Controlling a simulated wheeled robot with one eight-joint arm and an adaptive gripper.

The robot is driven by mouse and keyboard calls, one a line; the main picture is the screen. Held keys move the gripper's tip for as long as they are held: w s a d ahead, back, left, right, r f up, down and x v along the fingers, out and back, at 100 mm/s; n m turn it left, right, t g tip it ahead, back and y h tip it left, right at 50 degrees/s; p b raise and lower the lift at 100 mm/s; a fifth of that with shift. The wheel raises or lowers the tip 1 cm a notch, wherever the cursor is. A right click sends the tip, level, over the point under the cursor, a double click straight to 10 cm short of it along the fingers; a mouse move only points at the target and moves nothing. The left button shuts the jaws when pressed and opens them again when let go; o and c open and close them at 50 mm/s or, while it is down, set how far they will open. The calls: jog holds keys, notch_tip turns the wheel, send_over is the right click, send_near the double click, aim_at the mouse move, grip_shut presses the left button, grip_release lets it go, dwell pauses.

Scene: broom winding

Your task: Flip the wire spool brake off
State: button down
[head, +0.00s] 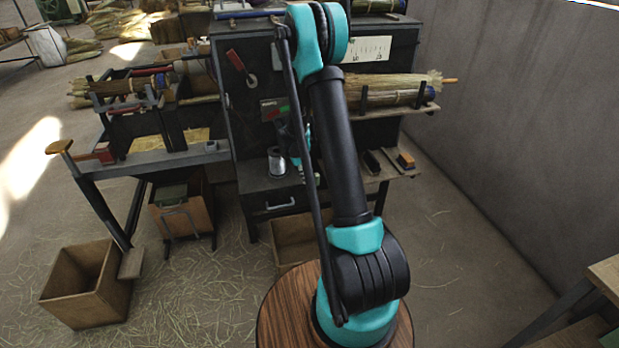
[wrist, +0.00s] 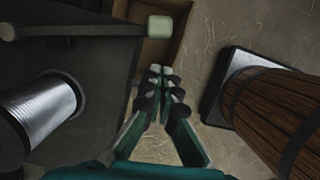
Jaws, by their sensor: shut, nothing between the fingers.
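The wire spool (wrist: 40,112), a silver coil, stands at the left of the wrist view. It also shows upright on the bench in the head view (head: 277,161). In the wrist view a dark bar with a pale block (wrist: 160,27) at its end crosses above the bench; it looks like the brake lever, but I cannot be sure. My gripper (wrist: 161,72) is shut and empty, its tips just below the pale block in the picture and right of the spool. In the head view my gripper (head: 299,150) is partly hidden behind my arm.
The dark cabinet has a drawer (head: 280,203) below the spool. A red lever (head: 236,60) is on its panel. Broom bundles (head: 392,95) lie on a rack at the right. A wooden crate (head: 85,284) stands on the straw-strewn floor at the left. Open floor lies right of the bench.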

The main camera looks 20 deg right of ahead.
jog(key=v, duration=1)
jog(key=shift+s+a, duration=0.3)
jog(key=shift+a, duration=0.15)
jog(key=shift+s, duration=0.1)
jog(key=s+r+m+t+y, duration=0.1)
jog(key=s+r+m+t, duration=0.1)
jog(key=s+m, duration=0.7)
jog(key=s+r+m+t+y, duration=0.1)
jog(key=s+m, duration=0.8)
jog(key=s, duration=1.1)
jog(key=shift+s+r+m+t+y, duration=0.15)
jog(key=shift+r+m+t+y, duration=0.3)
jog(key=shift+r, duration=0.2)
